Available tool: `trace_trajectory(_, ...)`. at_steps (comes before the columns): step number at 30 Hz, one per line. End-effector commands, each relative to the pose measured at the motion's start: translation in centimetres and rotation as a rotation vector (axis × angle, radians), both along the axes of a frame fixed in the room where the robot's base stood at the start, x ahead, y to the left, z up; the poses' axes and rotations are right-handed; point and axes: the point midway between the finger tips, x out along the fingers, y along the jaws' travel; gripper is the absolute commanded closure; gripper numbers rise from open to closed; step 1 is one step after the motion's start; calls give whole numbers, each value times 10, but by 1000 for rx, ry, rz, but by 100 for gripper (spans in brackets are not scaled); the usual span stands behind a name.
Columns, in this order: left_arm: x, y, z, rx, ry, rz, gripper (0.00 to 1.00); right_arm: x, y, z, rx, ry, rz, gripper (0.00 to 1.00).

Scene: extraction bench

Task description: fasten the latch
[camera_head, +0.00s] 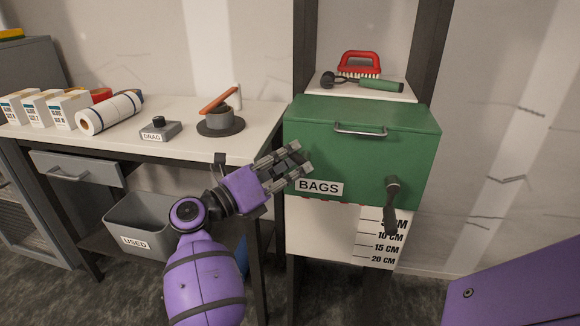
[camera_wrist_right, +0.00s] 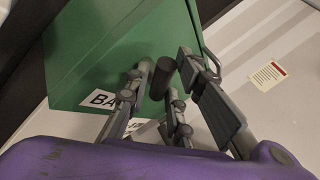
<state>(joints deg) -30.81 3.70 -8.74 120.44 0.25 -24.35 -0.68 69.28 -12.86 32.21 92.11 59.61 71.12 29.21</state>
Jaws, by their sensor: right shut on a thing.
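The green box (camera_head: 365,165) has a BAGS label and a metal handle on its lid; it also shows in the wrist view (camera_wrist_right: 95,50). The dark latch lever (camera_head: 391,205) hangs on the right part of its front, its lower end pointing down. My right gripper (camera_head: 302,156) is in front of the box's left part, near the label, left of the latch in the head view. In the wrist view a dark cylinder (camera_wrist_right: 161,80) shows between the fingertips; I cannot tell whether it belongs to the latch. My left gripper is out of view.
A white bench (camera_head: 175,150) at left carries a paper roll (camera_head: 110,112), boxes, a DRAG block (camera_head: 160,130) and a round dark device (camera_head: 221,125). A grey USED bin (camera_head: 150,228) is below. A red brush (camera_head: 360,64) and a green-handled tool (camera_head: 370,83) lie above the box.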

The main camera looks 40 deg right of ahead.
Motion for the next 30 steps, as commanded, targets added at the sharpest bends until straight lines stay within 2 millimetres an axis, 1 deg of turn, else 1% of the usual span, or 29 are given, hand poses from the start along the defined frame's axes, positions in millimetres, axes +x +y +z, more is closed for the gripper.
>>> trace_trajectory(1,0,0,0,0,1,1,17,-1,-1,8,22,-43,-3,100)
trace_trajectory(10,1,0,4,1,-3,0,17,-5,-4,15,205,-260,-6,100)
trace_trajectory(22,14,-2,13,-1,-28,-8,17,-10,-9,19,427,-519,-8,100)
trace_trajectory(30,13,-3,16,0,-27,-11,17,-13,-11,19,520,-627,-8,100)
